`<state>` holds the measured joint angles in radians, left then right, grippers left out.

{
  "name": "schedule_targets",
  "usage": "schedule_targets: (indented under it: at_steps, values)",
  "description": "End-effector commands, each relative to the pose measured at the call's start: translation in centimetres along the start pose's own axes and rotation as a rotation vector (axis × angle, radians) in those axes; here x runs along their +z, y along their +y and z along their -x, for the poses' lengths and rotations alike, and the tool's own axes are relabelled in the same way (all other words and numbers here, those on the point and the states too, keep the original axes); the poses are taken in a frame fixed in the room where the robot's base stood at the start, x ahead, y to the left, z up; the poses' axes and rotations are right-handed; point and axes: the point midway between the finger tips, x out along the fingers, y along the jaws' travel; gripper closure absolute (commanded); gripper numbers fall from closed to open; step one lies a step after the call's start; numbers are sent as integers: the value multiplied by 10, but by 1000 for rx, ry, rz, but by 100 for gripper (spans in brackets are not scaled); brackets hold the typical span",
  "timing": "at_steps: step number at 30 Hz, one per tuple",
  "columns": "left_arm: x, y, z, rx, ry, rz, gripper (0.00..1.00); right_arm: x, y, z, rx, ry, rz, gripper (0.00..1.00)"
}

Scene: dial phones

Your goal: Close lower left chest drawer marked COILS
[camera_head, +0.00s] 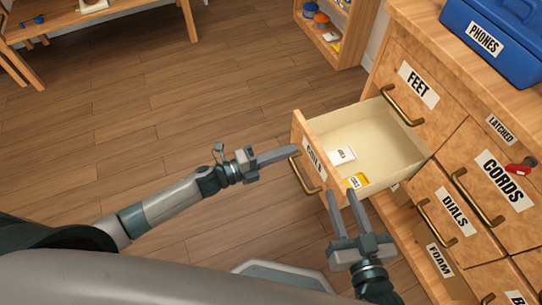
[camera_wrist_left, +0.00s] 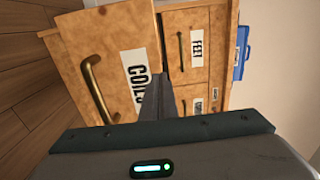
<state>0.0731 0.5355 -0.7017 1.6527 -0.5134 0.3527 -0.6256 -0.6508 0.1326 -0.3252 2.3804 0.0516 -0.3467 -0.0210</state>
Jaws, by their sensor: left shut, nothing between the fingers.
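The COILS drawer (camera_head: 311,166) is pulled out from the wooden chest (camera_head: 455,110), with a white label and a brass handle (camera_head: 301,174) on its front. A white packet (camera_head: 341,156) and a yellow packet (camera_head: 356,181) lie inside it. My left gripper (camera_head: 293,152) is shut and empty, its fingertips close to the drawer front by the label; contact is not clear. In the left wrist view the shut fingers (camera_wrist_left: 158,85) overlap the edge of the COILS label (camera_wrist_left: 134,75), and the handle (camera_wrist_left: 95,88) is to their left. My right gripper (camera_head: 341,200) is open and empty, in front of the drawer's near side.
The FEET drawer (camera_head: 405,85), DIALS drawer (camera_head: 447,205) and CORDS drawer (camera_head: 490,180) look shut. A red latch (camera_head: 522,166) is beside CORDS. A blue PHONES case (camera_head: 495,38) stands on top. The floor (camera_head: 150,110) to the left is clear.

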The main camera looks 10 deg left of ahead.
Motion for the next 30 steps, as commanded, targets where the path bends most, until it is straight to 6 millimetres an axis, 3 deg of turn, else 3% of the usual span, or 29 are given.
schedule_targets:
  at_steps: [3,9,30]
  values:
    - [1,0,-20,-2,0,-1,100,-4,-2,0,-4,23,1,69]
    - [0,0,-38,0,-1,0,100,-9,-5,0,-9,55,3,69]
    - [0,0,-51,-1,0,-1,100,-11,-4,0,-7,65,7,69]
